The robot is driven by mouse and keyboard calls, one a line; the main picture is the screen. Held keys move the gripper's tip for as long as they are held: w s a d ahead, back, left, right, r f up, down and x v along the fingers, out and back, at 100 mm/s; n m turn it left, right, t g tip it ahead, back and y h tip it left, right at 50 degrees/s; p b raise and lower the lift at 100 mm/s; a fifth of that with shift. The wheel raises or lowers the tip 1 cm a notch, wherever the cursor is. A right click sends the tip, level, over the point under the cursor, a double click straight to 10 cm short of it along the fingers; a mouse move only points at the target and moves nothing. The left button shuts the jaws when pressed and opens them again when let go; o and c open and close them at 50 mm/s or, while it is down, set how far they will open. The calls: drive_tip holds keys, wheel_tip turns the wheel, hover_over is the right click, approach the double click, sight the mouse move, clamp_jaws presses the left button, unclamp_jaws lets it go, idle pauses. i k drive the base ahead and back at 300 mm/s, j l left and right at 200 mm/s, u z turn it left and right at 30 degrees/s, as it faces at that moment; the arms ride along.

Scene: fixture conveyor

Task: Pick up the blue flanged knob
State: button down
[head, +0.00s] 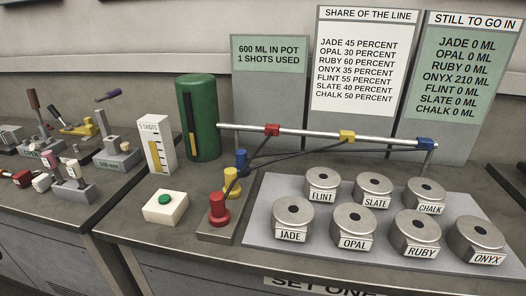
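The blue flanged knob (242,160) stands upright at the far end of a row of three knobs on a narrow grey-brown base (219,235). A yellow knob (231,182) and a red knob (219,208) stand in front of it, nearer the counter's front edge. The lower part of the blue knob is partly hidden by the yellow one. A dark rod or cable passes close beside the knobs. My gripper is not in this view, so nothing shows it near the knob.
A metal rail (310,132) with red, yellow and blue sliders runs above and behind the knobs. A tray (263,218) of labelled metal pots is to the right. A green cylinder (198,118) and a white box with a green button (166,206) are to the left.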

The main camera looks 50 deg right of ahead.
sight(241, 156)
drive_tip(key=i+j, duration=0.15)
drive_tip(key=j, duration=0.15)
drive_tip(key=i+j+z, duration=0.15)
drive_tip(key=j, duration=0.15)
drive_tip(key=i+j, duration=0.15)
drive_tip(key=j, duration=0.2)
drive_tip(key=i+j+z, duration=0.15)
drive_tip(key=j, duration=0.15)
drive_tip(key=i+l+z, duration=0.15)
drive_tip(key=z, duration=1.2)
drive_tip(key=i, duration=0.3)
